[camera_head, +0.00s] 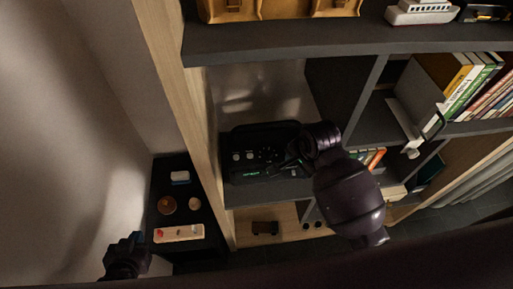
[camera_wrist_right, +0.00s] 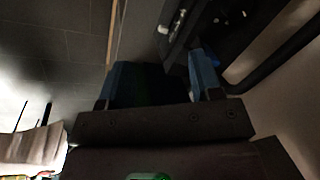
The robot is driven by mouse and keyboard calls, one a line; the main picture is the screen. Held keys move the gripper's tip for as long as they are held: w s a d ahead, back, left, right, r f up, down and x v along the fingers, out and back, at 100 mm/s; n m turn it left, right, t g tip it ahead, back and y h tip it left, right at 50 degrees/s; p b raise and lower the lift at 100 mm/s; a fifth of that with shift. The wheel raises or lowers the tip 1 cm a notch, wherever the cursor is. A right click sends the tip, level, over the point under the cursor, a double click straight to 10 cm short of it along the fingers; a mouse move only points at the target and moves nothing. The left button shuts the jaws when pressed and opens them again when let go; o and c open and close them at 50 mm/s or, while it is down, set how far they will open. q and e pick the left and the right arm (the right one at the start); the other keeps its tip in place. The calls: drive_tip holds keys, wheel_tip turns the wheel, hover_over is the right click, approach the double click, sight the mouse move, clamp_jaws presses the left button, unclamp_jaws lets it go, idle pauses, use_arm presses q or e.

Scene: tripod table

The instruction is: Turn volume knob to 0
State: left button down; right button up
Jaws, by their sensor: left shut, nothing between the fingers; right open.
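A black device (camera_head: 262,142) with small knobs and buttons on its face stands on a dark shelf. Two small light knobs (camera_head: 243,156) show at its left side; I cannot tell which knob is for volume or how it is set. My right gripper (camera_head: 285,167) is in front of the device's lower right part, and the arm hides that side. In the right wrist view its blue fingers (camera_wrist_right: 160,78) are apart and nothing shows between them. Part of a dark device with light knobs (camera_wrist_right: 185,20) is at the upper right there. My left gripper (camera_head: 122,262) is low at the left, away from the device.
A dark side table (camera_head: 163,226) at the left holds a power strip (camera_head: 179,233) and small round items. A shelf board (camera_head: 300,47) runs above the device. Books (camera_head: 475,85) and a vertical divider (camera_head: 363,100) are to the right. A wooden side panel (camera_head: 185,120) closes the left.

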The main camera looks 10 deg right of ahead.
sight(268, 151)
drive_tip(key=w+a+r+m+g+h, duration=0.1)
drive_tip(key=w+a+r+m+g, duration=0.1)
drive_tip(key=w+a+r+m, duration=0.6)
drive_tip(key=shift+n, duration=0.5)
drive_tip(key=f, duration=0.8)
drive_tip(key=w+d+f, duration=0.1)
drive_tip(key=f, duration=0.4)
drive_tip(key=shift+f, duration=0.1)
drive_tip(key=c, duration=0.9)
